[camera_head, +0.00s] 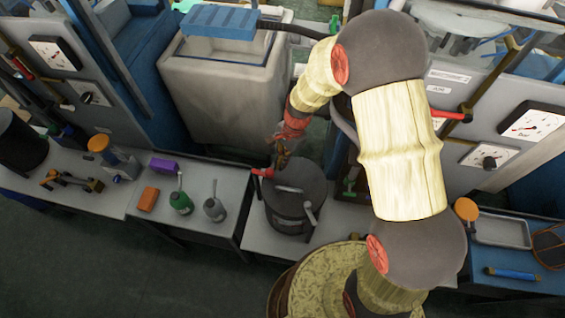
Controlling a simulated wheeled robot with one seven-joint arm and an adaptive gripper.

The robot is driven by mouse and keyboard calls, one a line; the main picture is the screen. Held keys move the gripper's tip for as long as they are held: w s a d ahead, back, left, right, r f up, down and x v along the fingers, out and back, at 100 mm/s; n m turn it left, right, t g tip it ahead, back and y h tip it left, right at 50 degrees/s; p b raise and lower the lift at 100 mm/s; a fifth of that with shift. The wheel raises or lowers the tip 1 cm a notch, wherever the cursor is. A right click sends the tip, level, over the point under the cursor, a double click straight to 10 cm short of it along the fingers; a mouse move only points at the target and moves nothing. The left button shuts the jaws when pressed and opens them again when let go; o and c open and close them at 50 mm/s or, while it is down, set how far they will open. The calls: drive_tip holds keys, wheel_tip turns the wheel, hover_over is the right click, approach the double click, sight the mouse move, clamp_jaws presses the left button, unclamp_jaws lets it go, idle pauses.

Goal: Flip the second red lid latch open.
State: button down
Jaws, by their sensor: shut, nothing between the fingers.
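A dark round pot (290,212) with a flat lid (298,180) stands on the bench at bottom centre. A red latch (263,172) sticks out at the lid's upper left rim. A grey latch (310,213) stands at its front right rim. I cannot make out another red latch on this pot; part of its far side is hidden by my arm. My gripper (281,158) is shut and empty, pointing down just above the lid's back left edge, close to the right of the red latch. I cannot tell whether it touches the latch.
A large grey bin (215,95) rises behind. A red-handled valve (452,115) and a tray (500,232) are at right.

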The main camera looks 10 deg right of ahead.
drive_tip(key=shift+s, duration=0.1)
drive_tip(key=shift+s+m, duration=0.2)
drive_tip(key=shift+m, duration=0.1)
drive_tip(key=shift+s+a+m+t+p, duration=0.15)
drive_tip(key=shift+s+m+t+p, duration=0.15)
drive_tip(key=shift+s+m+p, duration=0.35)
drive_tip(key=shift+s+a+m, duration=0.1)
drive_tip(key=shift+s+m, duration=0.15)
drive_tip(key=shift+m, duration=0.2)
drive_tip(key=shift+s+a+m+t+p, duration=0.2)
drive_tip(key=shift+s+a+m+p, duration=0.15)
drive_tip(key=shift+s+m, duration=0.35)
drive_tip(key=shift+s+a+m+t+p, duration=0.25)
drive_tip(key=shift+s+m, duration=0.2)
drive_tip(key=shift+m, duration=0.35)
drive_tip(key=shift+w+p, duration=0.4)
drive_tip(key=shift+w, duration=0.4)
